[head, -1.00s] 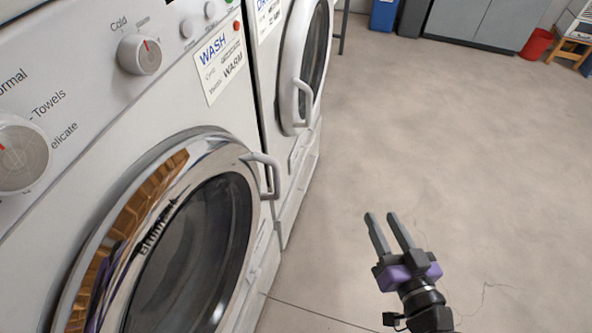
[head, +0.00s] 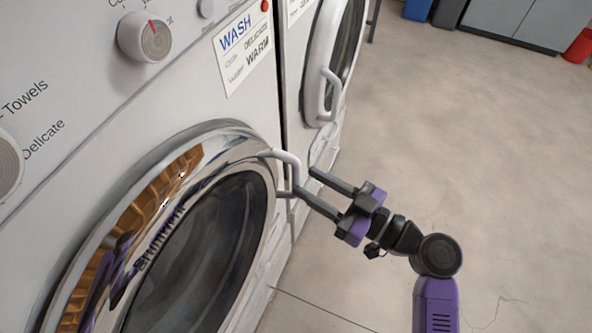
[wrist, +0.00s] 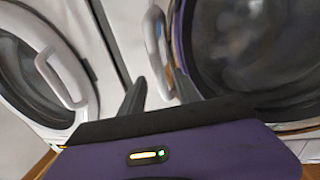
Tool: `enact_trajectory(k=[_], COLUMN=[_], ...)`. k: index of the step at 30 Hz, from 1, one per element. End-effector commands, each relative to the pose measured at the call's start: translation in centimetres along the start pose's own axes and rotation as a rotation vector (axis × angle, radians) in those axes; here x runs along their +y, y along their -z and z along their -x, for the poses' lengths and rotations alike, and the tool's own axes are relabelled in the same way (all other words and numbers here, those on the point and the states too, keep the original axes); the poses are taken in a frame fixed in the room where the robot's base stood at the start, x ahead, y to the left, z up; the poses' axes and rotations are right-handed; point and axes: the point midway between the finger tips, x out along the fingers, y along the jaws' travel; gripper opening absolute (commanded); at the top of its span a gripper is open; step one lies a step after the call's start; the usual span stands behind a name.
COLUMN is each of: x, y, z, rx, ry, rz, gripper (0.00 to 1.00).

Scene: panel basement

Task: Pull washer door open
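The near washer's round door (head: 215,150) has a chrome rim around dark glass and appears shut. Its pale looped handle (head: 291,166) is at the door's right edge. My gripper (head: 303,181) points left toward the handle, its two dark fingers spread apart with nothing seen held. In the head view the lower fingertip overlaps the handle's lower end, and the upper fingertip is just right of it. In the wrist view the handle (wrist: 157,42) stands ahead, between the lines of the fingers (wrist: 160,90). I cannot tell whether a finger touches it.
A second white machine (head: 322,75) stands beside the washer, with its own white door handle (head: 331,95); that handle also shows at left in the wrist view (wrist: 60,80). Grey cabinets (head: 525,20) and a red bin (head: 580,46) are at the back. The floor (head: 470,130) to the right is open.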

Motion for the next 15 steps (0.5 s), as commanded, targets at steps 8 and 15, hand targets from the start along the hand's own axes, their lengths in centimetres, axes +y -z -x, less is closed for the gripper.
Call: enact_trajectory(k=[8, 15], x=[0.0, 0.0], y=[0.1, 0.0], z=[-3.6, -4.4], rx=[-0.001, -0.001], ry=[0.000, -0.002], rz=[-0.001, -0.001], gripper=[0.38, 0.38])
